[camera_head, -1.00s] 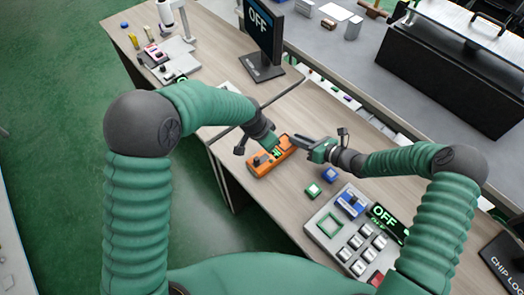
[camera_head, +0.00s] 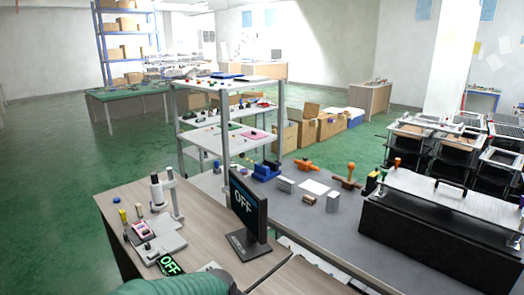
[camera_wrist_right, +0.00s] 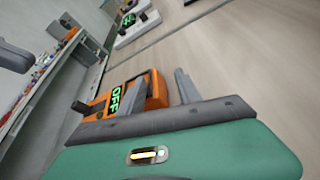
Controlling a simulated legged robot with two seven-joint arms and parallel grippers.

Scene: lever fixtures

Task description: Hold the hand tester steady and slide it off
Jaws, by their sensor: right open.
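The orange hand tester (camera_wrist_right: 155,92) shows in the right wrist view, with a green OFF display and a black knob at its left end. My right gripper (camera_wrist_right: 158,80) is open; its two grey fingers stand apart with part of the tester's orange body seen between them. I cannot tell whether either finger touches it. The tester is outside the head view, and so are both grippers. Only a green piece of my arm shows at that view's bottom edge.
On the wooden bench stand a monitor (camera_head: 247,208) reading OFF and a white microscope-like stand (camera_head: 170,195). A grey table behind holds a large black box (camera_head: 430,235) and small fixtures. Shelving stands farther back.

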